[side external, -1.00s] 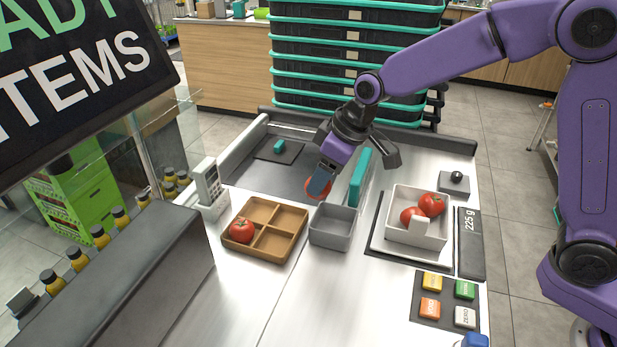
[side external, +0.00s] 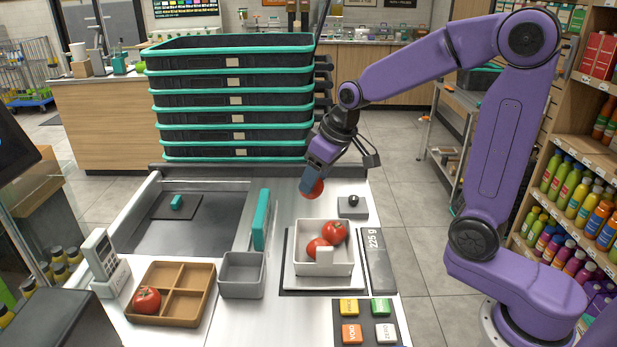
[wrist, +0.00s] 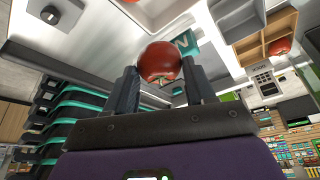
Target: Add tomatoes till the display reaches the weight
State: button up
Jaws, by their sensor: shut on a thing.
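My gripper (side external: 309,184) is shut on a red tomato (side external: 316,190), held above the counter behind the white bin. In the wrist view the tomato (wrist: 160,62) sits between the two dark fingers. The white open bin (side external: 318,270) stands on the scale, with two tomatoes (side external: 334,232) (side external: 318,247) inside. The display (side external: 376,240) beside it reads 225 g. A brown four-compartment tray (side external: 187,286) has one tomato (side external: 146,299) in its front left compartment. The other compartments look empty.
An empty grey bin (side external: 242,278) stands between tray and scale. An upright teal panel (side external: 261,220) rises behind it. Colored buttons (side external: 350,307) lie in front of the scale. A small black-knobbed box (side external: 352,207) sits behind the display. Stacked black crates (side external: 235,100) stand behind the counter.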

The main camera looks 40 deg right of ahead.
jog(key=shift+f, duration=4.9)
jog(key=shift+f, duration=0.8)
jog(key=o, duration=0.8)
jog(key=shift+v, duration=3)
